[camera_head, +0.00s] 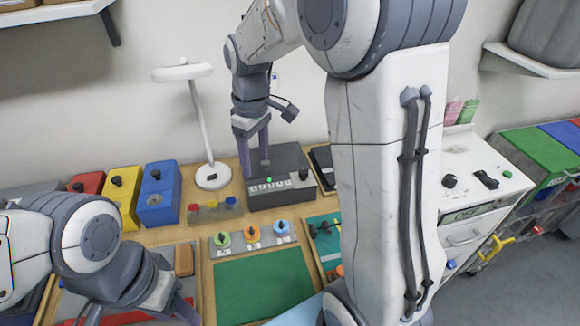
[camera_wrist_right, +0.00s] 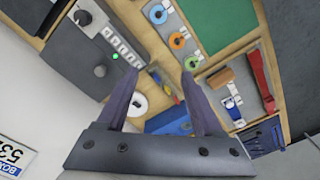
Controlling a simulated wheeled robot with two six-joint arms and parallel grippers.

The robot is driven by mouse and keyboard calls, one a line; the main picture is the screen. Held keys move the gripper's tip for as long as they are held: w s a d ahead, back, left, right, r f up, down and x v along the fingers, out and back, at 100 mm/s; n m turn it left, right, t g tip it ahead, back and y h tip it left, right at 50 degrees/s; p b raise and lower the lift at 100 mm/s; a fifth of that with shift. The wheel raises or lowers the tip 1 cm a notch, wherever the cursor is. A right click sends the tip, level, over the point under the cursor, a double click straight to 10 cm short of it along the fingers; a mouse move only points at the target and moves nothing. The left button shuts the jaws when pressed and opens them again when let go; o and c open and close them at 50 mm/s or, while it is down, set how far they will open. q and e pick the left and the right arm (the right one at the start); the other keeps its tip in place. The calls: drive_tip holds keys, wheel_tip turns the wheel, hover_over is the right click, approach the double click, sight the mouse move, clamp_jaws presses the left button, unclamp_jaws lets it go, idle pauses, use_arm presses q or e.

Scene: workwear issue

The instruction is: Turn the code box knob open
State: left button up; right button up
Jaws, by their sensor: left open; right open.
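The code box (camera_head: 290,192) is a dark grey box at the back of the bench, with a row of pale code windows on its front, a lit green lamp (camera_head: 269,180) and a dark round knob (camera_head: 303,174) at its right end. In the right wrist view the box (camera_wrist_right: 70,60) lies at upper left, its knob (camera_wrist_right: 82,17) near the top edge. My right gripper (camera_head: 256,170) points down at the box's left end, open and empty, away from the knob. My left gripper (camera_head: 140,314) is open at the lower left, partly cut off by the frame.
A white lamp (camera_head: 212,176) stands left of the code box. Blue (camera_head: 158,205), yellow and red boxes are further left. A strip with green, orange and blue dials (camera_head: 252,238) lies in front, before a green mat (camera_head: 262,288). My right arm hides part of the bench's right side.

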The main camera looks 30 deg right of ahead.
drive_tip(key=b, duration=0.2)
hover_over(304, 171)
wheel_tip(304, 171, down, 4)
wheel_tip(304, 171, down, 10)
drive_tip(key=shift+f+p, duration=0.2)
drive_tip(key=shift+p, duration=0.6)
clamp_jaws()
